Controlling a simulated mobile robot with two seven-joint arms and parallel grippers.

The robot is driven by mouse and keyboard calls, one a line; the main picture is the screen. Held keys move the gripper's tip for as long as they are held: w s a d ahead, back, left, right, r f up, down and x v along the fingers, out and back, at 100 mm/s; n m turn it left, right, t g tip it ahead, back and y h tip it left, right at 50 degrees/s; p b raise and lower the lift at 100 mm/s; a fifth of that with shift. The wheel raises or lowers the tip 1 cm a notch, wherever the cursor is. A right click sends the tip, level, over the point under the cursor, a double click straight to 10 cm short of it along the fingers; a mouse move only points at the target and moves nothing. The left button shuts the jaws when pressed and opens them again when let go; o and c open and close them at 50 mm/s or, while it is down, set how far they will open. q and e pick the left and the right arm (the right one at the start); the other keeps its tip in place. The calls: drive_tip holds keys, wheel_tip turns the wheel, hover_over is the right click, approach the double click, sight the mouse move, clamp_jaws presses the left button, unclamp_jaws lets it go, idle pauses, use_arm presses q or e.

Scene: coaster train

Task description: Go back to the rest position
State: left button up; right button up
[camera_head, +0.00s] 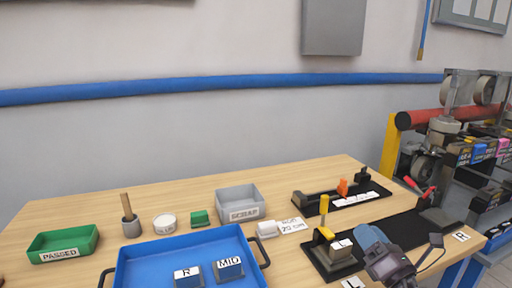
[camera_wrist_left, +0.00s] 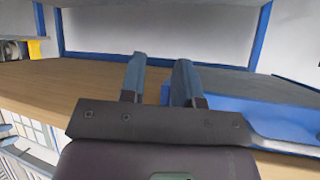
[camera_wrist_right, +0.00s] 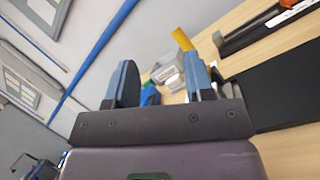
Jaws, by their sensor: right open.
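My right gripper (camera_head: 370,238) is over the front right of the wooden table, above the black fixture plate. In the right wrist view its two blue-grey fingers (camera_wrist_right: 162,82) stand apart with nothing held between them. My left gripper (camera_wrist_left: 158,78) is out of the head view. In its wrist view the fingers stand apart with an empty gap, near the table edge and a blue surface.
A blue tray (camera_head: 135,254) holds blocks marked R (camera_head: 187,277) and MID (camera_head: 228,268). Black fixtures (camera_head: 308,201) lie right.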

drive_tip(key=s+d+f+m+g+h, duration=0.5)
drive_tip(key=s+m+h, duration=0.3)
drive_tip(key=m, duration=0.5)
drive_tip(key=s+d+f+m+g+h, duration=0.2)
drive_tip(key=s+d+f+m+h, duration=0.45)
drive_tip(key=m, duration=0.65)
drive_tip(key=s+a+f+m+g+y, duration=0.2)
drive_tip(key=s+a+f+g, duration=0.15)
drive_tip(key=s, duration=0.35)
drive_tip(key=s+a+f+m+g+y, duration=0.2)
drive_tip(key=s+a+f+m+g, duration=0.15)
drive_tip(key=s, duration=0.35)
drive_tip(key=s+a+f+m+g+y, duration=0.2)
drive_tip(key=s+a+f+g, duration=0.15)
drive_tip(key=s, duration=0.35)
drive_tip(key=w+f+n+t+y, duration=0.1)
drive_tip(key=w+f+t, duration=0.7)
drive_tip(key=shift+w+d, duration=0.15)
drive_tip(key=shift+w, duration=0.25)
